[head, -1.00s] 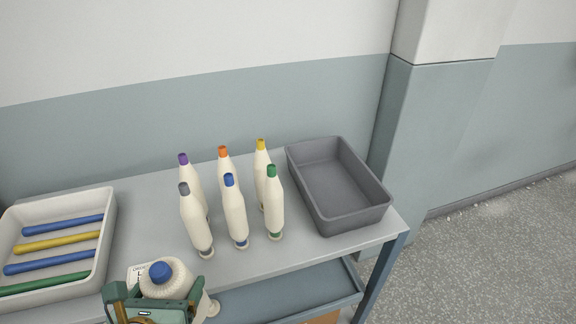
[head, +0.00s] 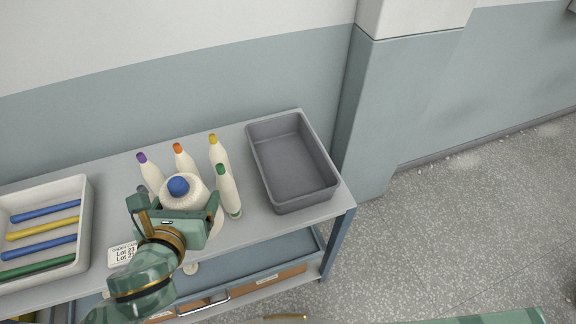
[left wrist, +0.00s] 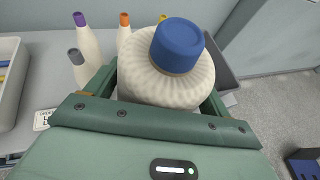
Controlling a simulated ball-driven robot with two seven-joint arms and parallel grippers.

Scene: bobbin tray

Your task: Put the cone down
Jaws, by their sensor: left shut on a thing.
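My left gripper (head: 178,218) is shut on a cream yarn cone with a blue top (head: 184,192). The cone also shows close up in the left wrist view (left wrist: 168,80), upright between the jaws (left wrist: 165,105). In the head view it is in front of the standing group, hiding part of it; the standing blue-topped cone is not visible there. Cones with purple (head: 150,174), orange (head: 184,158), yellow (head: 219,155) and green (head: 228,192) tops stand on the table; the grey-topped one (left wrist: 76,63) shows in the left wrist view. My right gripper is not in view.
A grey empty bin (head: 290,203) stands at the table's right end. A pale tray (head: 86,222) with coloured rods is at the left. A label card (head: 122,254) lies near the front edge. A lower shelf (head: 270,262) holds a cardboard box.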

